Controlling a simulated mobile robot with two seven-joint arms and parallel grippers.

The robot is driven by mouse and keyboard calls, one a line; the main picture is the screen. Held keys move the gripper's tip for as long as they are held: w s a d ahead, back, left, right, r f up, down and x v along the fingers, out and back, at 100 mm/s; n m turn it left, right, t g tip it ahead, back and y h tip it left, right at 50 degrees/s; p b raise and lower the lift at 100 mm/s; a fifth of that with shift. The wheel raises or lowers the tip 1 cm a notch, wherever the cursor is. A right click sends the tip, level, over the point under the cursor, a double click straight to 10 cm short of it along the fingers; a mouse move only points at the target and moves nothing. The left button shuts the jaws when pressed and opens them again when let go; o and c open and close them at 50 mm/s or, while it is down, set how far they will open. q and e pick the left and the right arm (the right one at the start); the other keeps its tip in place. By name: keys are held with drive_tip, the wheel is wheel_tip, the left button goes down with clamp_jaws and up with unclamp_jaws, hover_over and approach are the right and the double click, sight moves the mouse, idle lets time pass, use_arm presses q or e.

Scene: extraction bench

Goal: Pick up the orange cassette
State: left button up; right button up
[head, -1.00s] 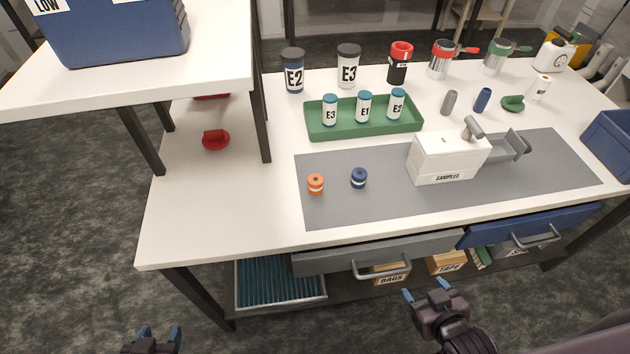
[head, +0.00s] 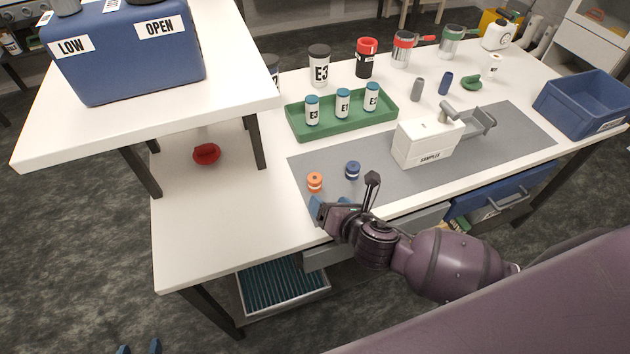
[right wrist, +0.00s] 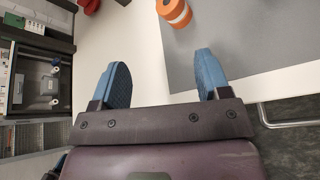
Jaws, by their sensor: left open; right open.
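The orange cassette (head: 315,182), a small upright cylinder with a white band, stands at the left end of the grey mat (head: 400,170). It also shows at the top of the right wrist view (right wrist: 175,11), beyond the blue fingertips and between their lines. My right gripper (head: 330,204) is beside it on the near side, open and apart from it. In the right wrist view my right gripper (right wrist: 163,72) has nothing between its fingers. My left gripper (head: 139,348) is open at the bottom left edge, away from the bench; only its fingertips show.
A navy cassette (head: 352,170) stands just right of the orange one. A white samples box (head: 428,142) is farther right on the mat. A green tray (head: 385,118) with labelled vials lies behind. A raised shelf (head: 60,135) with a blue box stands at left.

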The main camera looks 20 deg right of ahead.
sight(318, 182)
drive_tip(key=n, duration=0.3)
drive_tip(key=shift+w+d+r+n, duration=0.2)
drive_tip(key=shift+d+n, duration=0.2)
drive_tip(key=shift+w+n+h, duration=0.2)
drive_tip(key=shift+n+h, duration=0.2)
drive_tip(key=shift+n, duration=0.4)
drive_tip(key=x, duration=0.4)
drive_tip(key=shift+w+f+b, duration=0.1)
drive_tip(key=shift+w+b, duration=0.05)
drive_tip(key=shift+b, duration=0.15)
drive_tip(key=shift+w+f, duration=0.25)
drive_tip(key=shift+w, duration=0.45)
drive_tip(key=x, duration=0.1)
drive_tip(key=b+x, duration=0.1)
drive_tip(key=x, duration=0.2)
drive_tip(key=shift+w+d+f, duration=0.1)
drive_tip(key=shift+d, duration=0.2)
drive_tip(key=shift+w, duration=0.3)
drive_tip(key=c, duration=1)
